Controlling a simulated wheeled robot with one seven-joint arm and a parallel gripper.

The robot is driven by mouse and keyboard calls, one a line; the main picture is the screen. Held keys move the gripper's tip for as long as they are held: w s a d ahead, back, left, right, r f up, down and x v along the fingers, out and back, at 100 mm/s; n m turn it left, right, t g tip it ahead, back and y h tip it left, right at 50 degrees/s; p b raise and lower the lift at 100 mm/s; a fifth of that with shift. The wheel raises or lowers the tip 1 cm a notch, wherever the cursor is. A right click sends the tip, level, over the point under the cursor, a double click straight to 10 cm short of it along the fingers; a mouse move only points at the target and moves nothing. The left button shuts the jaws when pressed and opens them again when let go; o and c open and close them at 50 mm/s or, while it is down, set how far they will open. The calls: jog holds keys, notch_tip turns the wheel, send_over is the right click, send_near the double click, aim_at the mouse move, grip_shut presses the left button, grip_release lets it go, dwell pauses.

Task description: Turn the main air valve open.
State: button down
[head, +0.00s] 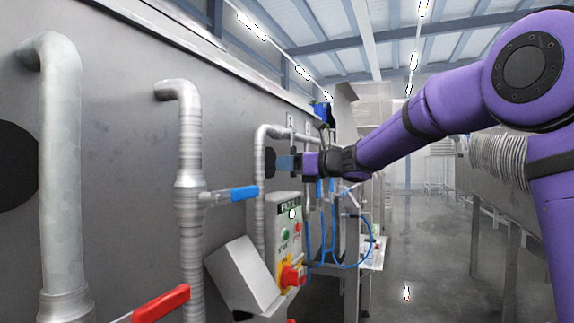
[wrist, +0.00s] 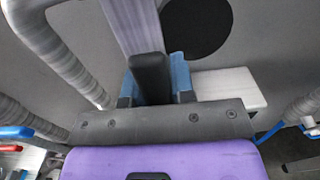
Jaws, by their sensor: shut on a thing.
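My gripper (head: 285,163) reaches to the grey wall beside the bent pipe, past the control box. In the wrist view its blue fingers (wrist: 180,76) are shut on a black bar (wrist: 151,76), which appears to be the main air valve's handle. The bar stands upright between the fingers. A pale purple-grey strip (wrist: 133,22) runs beyond the bar. In the head view the fingers and my wrist hide the handle, and I cannot tell how far it is turned.
A blue lever (head: 231,195) and a red lever (head: 161,303) sit on pipes at left, nearer me. A control box (head: 283,235) with a red knob stands below my gripper. Blue hoses (head: 346,264) hang behind it. The floor (head: 420,240) at right is clear.

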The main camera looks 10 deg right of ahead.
jog(key=shift+w+d, duration=0.1)
jog(key=w+d+r+n, duration=0.3)
jog(key=w+n, duration=0.2)
jog(key=n, duration=0.5)
jog(key=shift+d+n, duration=0.3)
jog(key=shift+d, duration=0.05)
jog(key=shift+r, duration=0.1)
dwell(0.4)
jog(key=c, duration=1)
grip_release()
jog(key=shift+o, duration=0.2)
